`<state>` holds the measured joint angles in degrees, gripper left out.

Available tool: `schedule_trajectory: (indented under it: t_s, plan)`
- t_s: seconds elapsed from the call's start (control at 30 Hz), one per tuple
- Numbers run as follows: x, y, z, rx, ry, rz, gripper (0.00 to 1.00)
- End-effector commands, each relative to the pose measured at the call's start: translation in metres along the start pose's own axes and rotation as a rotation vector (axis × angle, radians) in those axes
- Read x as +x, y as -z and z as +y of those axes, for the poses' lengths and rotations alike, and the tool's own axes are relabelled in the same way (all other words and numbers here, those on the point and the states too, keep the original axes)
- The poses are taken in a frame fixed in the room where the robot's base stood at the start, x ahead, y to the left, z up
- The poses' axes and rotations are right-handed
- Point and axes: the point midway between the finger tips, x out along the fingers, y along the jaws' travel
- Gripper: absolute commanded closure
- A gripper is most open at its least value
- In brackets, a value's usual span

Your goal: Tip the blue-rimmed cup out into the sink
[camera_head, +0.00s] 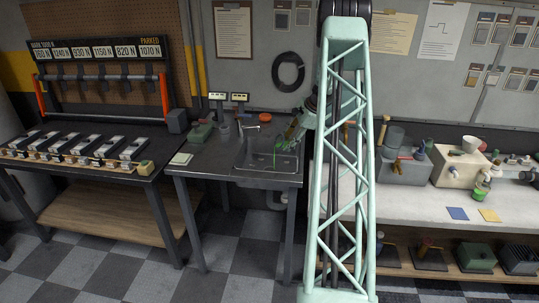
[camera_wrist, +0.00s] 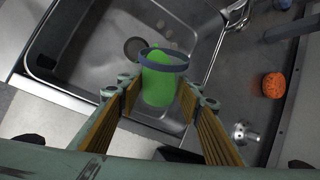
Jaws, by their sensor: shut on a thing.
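My gripper (camera_wrist: 160,92) is shut on the blue-rimmed cup (camera_wrist: 163,67), with one finger on each side of it. The cup looks green inside its grey-blue rim, and green also shows past the rim. It is held over the sink (camera_wrist: 72,60), whose round drain lies just beyond the rim. In the head view my gripper (camera_head: 294,128) is above the right part of the sink (camera_head: 250,170), and the cup is hard to make out there. A thin green streak (camera_head: 274,156) runs down from near it into the basin.
An orange scrubber (camera_wrist: 273,85) and a small metal piece (camera_wrist: 244,133) lie on the counter right of the sink in the wrist view. A faucet (camera_head: 250,129) stands behind the basin.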

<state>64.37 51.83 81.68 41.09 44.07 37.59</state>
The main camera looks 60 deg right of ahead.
Motion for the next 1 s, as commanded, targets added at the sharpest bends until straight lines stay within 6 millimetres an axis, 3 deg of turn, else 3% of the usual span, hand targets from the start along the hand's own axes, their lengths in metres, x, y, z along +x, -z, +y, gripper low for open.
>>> schedule_trajectory:
  t_s: [0.57, 1.0]
  plan:
    - [-0.004, -0.003, -0.001, -0.032, 0.007, 0.078, 0.79]
    - [0.007, 0.006, 0.002, 0.044, -0.008, -0.099, 0.79]
